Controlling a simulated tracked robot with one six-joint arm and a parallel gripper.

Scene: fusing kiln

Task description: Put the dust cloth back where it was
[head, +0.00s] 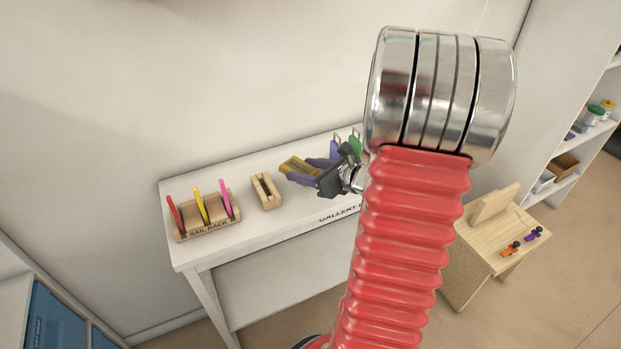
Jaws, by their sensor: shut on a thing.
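My gripper (303,172) is above the white table, in the middle of the head view, pointing left. Its purplish fingers are shut on a small mustard-yellow piece, which looks like the dust cloth (297,164). The cloth sticks out at the fingertips, clear of the wooden block to its left. The fingers hide part of it, and its exact shape is too small to tell.
The white table (261,224) bears a sail rack (208,229) with red, yellow and pink pieces, and a slotted wooden block (266,191). Blue and green items (355,145) stand behind my gripper. My arm hides the table's right end. A wooden stand (480,259) holds orange and purple pieces.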

